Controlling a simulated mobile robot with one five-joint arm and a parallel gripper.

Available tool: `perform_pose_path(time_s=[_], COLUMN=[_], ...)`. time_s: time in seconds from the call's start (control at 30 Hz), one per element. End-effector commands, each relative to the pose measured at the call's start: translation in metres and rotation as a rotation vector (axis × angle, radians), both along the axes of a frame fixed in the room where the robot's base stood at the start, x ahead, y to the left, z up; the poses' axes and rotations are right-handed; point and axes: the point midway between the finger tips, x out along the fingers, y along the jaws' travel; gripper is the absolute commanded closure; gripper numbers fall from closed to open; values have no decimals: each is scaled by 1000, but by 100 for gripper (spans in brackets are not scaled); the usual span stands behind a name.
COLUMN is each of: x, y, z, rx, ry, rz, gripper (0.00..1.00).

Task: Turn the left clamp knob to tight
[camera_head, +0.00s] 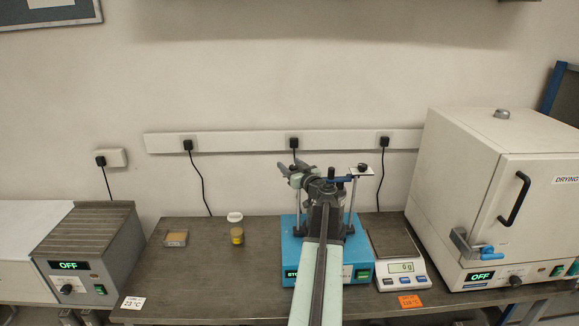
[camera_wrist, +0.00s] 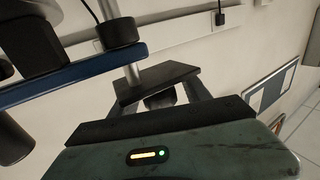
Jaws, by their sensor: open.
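A blue bench device (camera_head: 360,272) stands at the middle of the bench, with upright metal posts and a blue crossbar (camera_head: 340,181). A black knob (camera_head: 362,167) shows at the right end of the clamp. The left clamp knob cannot be made out in the head view, where my arm covers much of the clamp. In the wrist view, the blue bar (camera_wrist: 70,72) carries a black knob (camera_wrist: 119,32) around a metal post; which side it is on I cannot tell. My gripper (camera_head: 291,169) is open over the device's left side, apparently empty. Any contact with a knob is hidden.
A scale (camera_head: 402,268) and a drying oven (camera_head: 460,180) stand to the right. A yellow jar (camera_head: 237,235), a small tan block (camera_head: 176,239) and a grey heater box (camera_head: 85,250) are to the left. The bench (camera_head: 200,275) between jar and device is clear.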

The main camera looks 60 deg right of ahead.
Motion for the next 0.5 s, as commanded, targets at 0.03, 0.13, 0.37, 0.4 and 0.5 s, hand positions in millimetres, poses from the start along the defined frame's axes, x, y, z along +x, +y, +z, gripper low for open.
perform_pose_path(time_s=[0.03, 0.13, 0.37, 0.4, 0.5], x=[3, 2, 2, 2, 2], y=[-2, -1, -1, -1, 0], z=[0, 0, 0, 0, 0], rx=[0, 0, 0, 0, 0], ry=[0, 0, 0, 0, 0], rz=[0, 0, 0, 0, 0], gripper=[45, 45, 84, 95, 100])
